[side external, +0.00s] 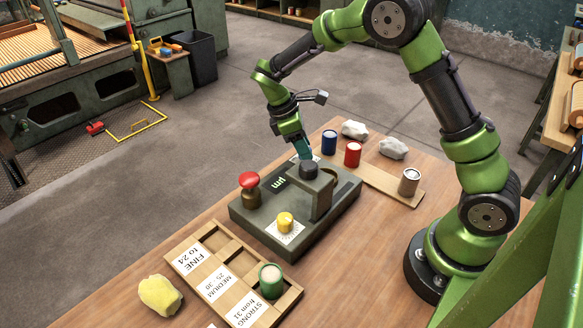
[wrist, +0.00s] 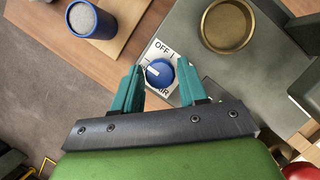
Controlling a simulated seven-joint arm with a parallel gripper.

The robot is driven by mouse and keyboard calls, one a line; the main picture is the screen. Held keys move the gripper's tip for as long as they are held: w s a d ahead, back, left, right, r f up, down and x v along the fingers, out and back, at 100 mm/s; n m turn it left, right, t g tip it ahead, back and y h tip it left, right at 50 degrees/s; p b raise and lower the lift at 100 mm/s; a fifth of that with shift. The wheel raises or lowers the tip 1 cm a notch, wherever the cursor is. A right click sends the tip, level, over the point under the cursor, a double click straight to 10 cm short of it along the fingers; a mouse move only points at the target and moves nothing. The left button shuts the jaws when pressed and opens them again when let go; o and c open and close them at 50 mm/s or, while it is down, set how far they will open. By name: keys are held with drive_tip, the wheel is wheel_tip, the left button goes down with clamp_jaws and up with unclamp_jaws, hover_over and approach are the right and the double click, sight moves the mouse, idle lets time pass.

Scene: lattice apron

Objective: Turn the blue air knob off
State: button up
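The blue air knob (wrist: 159,73) sits on a white label plate (wrist: 158,51) at the device's edge in the wrist view. OFF is printed above it, and AIR shows partly below. Its white pointer line lies toward the left, away from the OFF mark at upper right. My gripper (wrist: 160,65) is open, with one teal finger on each side of the knob; I cannot tell whether either touches it. In the side view my gripper (side external: 304,149) is low at the device's far edge, and the knob is hidden there.
A blue cup (side external: 329,142) and red cup (side external: 352,154) stand close by. A brass dish (wrist: 228,26) lies right of the knob.

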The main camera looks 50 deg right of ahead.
drive_tip(key=c, duration=0.6)
drive_tip(key=shift+c, duration=0.2)
drive_tip(key=shift+m, duration=0.3)
drive_tip(key=m+y, duration=0.1)
drive_tip(key=m, duration=0.2)
drive_tip(key=shift+w+d+m+g, duration=0.1)
drive_tip(key=shift+m+g, duration=0.3)
drive_tip(key=m+y, duration=0.2)
drive_tip(key=m, duration=0.2)
drive_tip(key=shift+d+m, duration=0.15)
drive_tip(key=shift+m, duration=0.15)
drive_tip(key=m+y, duration=0.1)
drive_tip(key=m, duration=0.3)
drive_tip(key=shift+d+y, duration=0.1)
drive_tip(key=shift+y, duration=0.3)
drive_tip(key=shift+d+m+t+y, duration=0.15)
drive_tip(key=shift+m+y, duration=0.25)
drive_tip(key=shift+m, duration=0.8)
drive_tip(key=shift+a+m+t+y, duration=0.1)
drive_tip(key=shift+m+t+y, duration=0.25)
drive_tip(key=shift+m, duration=0.85)
